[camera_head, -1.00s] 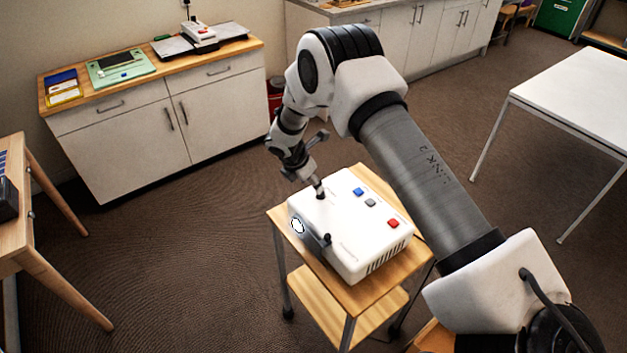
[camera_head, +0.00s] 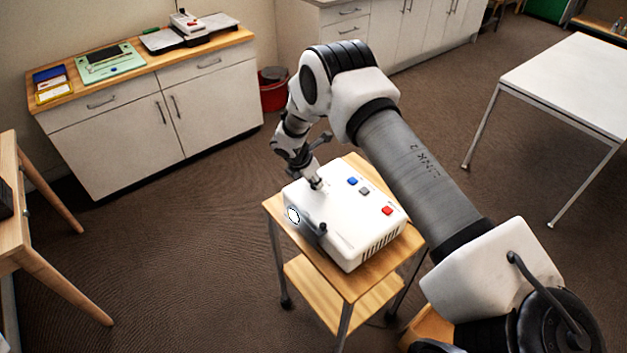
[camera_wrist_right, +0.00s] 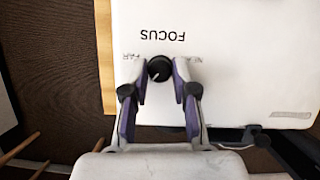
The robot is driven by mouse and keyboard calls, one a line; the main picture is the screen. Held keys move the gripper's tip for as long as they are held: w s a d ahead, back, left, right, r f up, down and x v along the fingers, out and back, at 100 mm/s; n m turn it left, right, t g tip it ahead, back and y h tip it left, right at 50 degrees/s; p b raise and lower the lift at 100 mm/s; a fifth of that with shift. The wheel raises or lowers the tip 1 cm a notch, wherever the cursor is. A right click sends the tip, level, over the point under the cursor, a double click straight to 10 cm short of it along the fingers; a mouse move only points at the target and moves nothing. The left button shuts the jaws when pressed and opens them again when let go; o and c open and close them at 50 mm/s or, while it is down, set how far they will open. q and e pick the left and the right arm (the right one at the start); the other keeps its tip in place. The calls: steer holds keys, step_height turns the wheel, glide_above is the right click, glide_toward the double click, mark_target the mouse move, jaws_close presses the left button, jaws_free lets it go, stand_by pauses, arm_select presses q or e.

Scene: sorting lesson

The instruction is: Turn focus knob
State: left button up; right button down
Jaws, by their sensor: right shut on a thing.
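A white projector (camera_head: 350,222) with blue, grey and red buttons on top sits on a small wooden cart (camera_head: 376,268). Its round lens (camera_head: 293,215) faces left. In the right wrist view the dark round focus knob (camera_wrist_right: 159,68), with a pale pointer line, lies beneath the printed word FOCUS on the white top (camera_wrist_right: 235,60). My right gripper (camera_head: 316,184) reaches down onto the projector top. In the right wrist view its two fingertips (camera_wrist_right: 160,75) are closed on either side of the knob. My left gripper is not in view.
A wooden-topped cabinet (camera_head: 150,125) stands behind at the left, with a red bin (camera_head: 274,95) beside it. A white table (camera_head: 575,85) is at the right, and a wooden table (camera_head: 38,255) at the left edge. Open floor surrounds the cart.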

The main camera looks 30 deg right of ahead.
steer(key=shift+f+b, duration=0.3)
steer(key=shift+f, duration=0.05)
steer(key=shift+s+r+m, duration=0.1)
steer(key=shift+r+m, duration=0.1)
steer(key=shift+m, duration=0.1)
steer(key=c, duration=0.9)
jaws_free()
steer(key=shift+d, duration=0.1)
steer(key=shift+d+f, duration=0.15)
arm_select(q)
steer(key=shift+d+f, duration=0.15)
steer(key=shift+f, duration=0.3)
arm_select(e)
steer(key=v, duration=1.2)
steer(key=shift+w, duration=0.3)
steer(key=shift+d, duration=0.15)
